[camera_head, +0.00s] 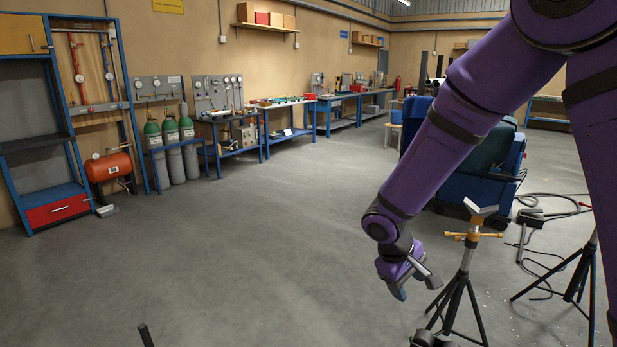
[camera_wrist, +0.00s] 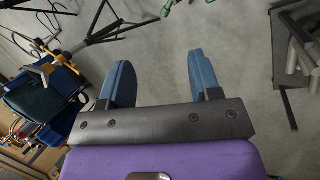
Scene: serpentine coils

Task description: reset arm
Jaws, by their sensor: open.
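My purple arm comes down from the upper right in the head view. My gripper (camera_head: 413,283) hangs above the grey floor, left of a tripod stand. In the wrist view my gripper (camera_wrist: 158,82) shows two blue fingers set well apart, with only bare floor visible between them. It is open and holds nothing.
A black tripod stand (camera_head: 464,285) with an orange collar stands close to the right of my gripper. A blue machine (camera_head: 480,165) stands behind my arm. Cables (camera_head: 550,205) lie on the floor at right. Workbenches (camera_head: 230,135) line the left wall. The middle floor is clear.

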